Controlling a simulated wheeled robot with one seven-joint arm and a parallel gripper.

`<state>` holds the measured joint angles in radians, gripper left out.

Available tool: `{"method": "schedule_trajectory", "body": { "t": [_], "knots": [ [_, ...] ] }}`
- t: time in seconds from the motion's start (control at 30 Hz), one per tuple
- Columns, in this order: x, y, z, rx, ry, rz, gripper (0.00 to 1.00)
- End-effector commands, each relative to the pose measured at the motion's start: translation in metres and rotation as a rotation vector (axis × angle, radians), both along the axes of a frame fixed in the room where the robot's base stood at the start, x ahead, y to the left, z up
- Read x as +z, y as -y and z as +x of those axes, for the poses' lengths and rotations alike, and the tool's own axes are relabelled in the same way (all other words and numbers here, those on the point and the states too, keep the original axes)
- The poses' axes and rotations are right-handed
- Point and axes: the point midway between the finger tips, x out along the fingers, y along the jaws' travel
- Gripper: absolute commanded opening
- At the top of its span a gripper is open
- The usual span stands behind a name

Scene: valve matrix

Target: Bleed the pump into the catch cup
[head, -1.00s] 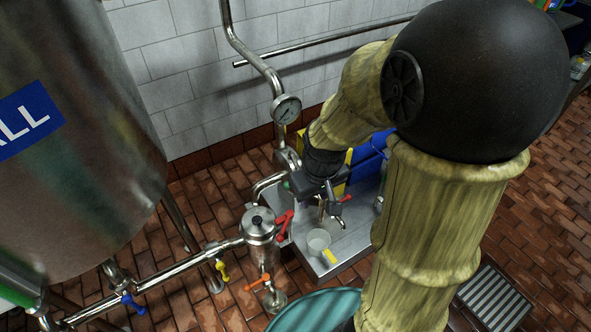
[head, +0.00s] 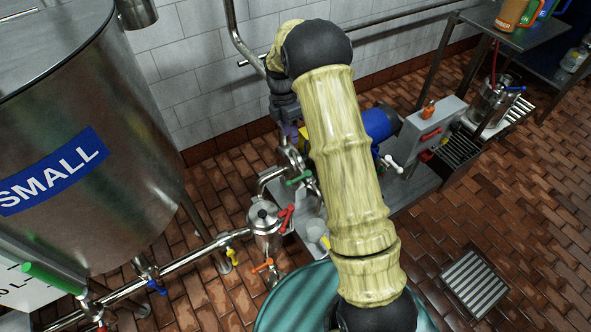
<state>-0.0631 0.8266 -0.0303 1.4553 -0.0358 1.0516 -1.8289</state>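The catch cup (head: 314,229) is a small pale cup on the grey metal base, left of my arm, with a yellow tag (head: 325,242) at its side. The blue pump motor (head: 379,123) shows just right of my arm. The pump body and the small tap above the cup are hidden behind my arm. My gripper (head: 291,132) is at the far end of the arm, near the upright pipe, above and behind the cup. Its fingers cannot be made out.
Orange (head: 262,266), yellow (head: 232,256) and blue (head: 157,287) valve handles line the pipe. A grey control box (head: 432,133) stands right.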

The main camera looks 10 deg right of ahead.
Motion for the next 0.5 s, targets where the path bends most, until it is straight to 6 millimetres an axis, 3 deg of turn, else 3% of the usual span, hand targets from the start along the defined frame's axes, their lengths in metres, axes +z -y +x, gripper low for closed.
{"method": "schedule_trajectory", "body": {
  "t": [0.27, 0.5],
  "knots": [
    [-0.002, 0.000, -0.001, -0.004, 0.001, 0.000, 0.34],
    [-0.025, 0.002, -0.005, -0.005, -0.001, 0.000, 0.34]
  ]
}}
